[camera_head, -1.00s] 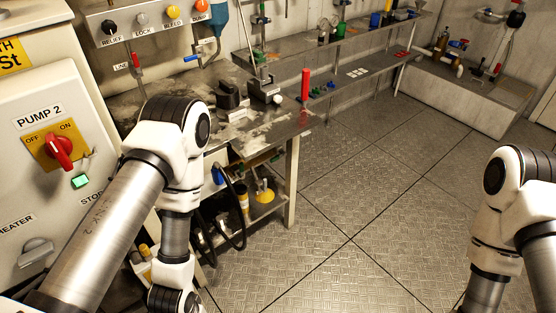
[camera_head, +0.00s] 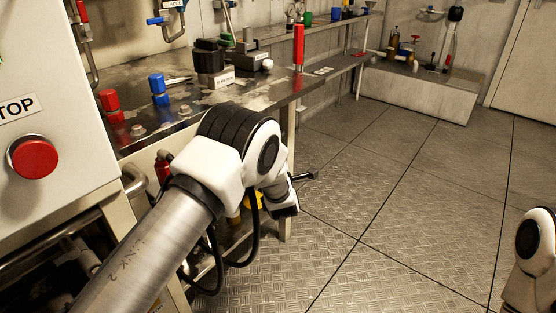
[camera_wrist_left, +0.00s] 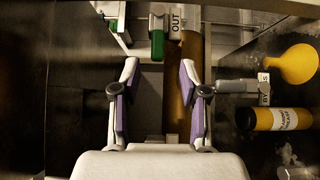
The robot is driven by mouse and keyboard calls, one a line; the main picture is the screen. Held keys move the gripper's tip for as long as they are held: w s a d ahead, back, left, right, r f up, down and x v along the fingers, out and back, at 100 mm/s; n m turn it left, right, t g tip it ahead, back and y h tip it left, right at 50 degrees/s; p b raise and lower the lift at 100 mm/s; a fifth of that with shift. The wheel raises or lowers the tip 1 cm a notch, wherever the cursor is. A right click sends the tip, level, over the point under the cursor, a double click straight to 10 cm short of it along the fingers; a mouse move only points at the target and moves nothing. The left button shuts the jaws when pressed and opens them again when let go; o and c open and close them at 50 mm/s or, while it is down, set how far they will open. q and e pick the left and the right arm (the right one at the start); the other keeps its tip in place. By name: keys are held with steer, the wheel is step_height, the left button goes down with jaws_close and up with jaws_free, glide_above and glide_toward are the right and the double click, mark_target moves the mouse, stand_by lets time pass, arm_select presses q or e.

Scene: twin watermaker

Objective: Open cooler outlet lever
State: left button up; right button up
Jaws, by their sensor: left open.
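In the left wrist view a green lever handle (camera_wrist_left: 157,45) sits on a grey valve with an OUT label (camera_wrist_left: 176,20). It lies just beyond my left gripper (camera_wrist_left: 158,68), within the width between the fingers. My left gripper is open, with nothing between its purple-padded fingers that I can see touching them. In the head view my left arm reaches down past the bench edge, and its gripper and the lever are hidden or cannot be made out. My right gripper is out of view; only part of my right arm shows at the right edge.
A brown cylinder (camera_wrist_left: 185,90) stands behind the right finger. A valve with a BY-something label (camera_wrist_left: 264,85), a yellow round part (camera_wrist_left: 298,63) and a yellow labelled cylinder (camera_wrist_left: 282,119) lie to the right. The metal bench (camera_head: 190,118) is above my arm; the floor (camera_head: 380,220) is clear.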

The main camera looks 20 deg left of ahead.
arm_select(q)
steer(key=b+x, duration=0.2)
steer(key=x, duration=0.4)
steer(key=shift+w+a, duration=0.15)
steer(key=shift+w, duration=0.2)
steer(key=shift+w+a+r, duration=0.1)
steer(key=shift+w+a, duration=0.05)
steer(key=shift+w, duration=0.25)
jaws_close()
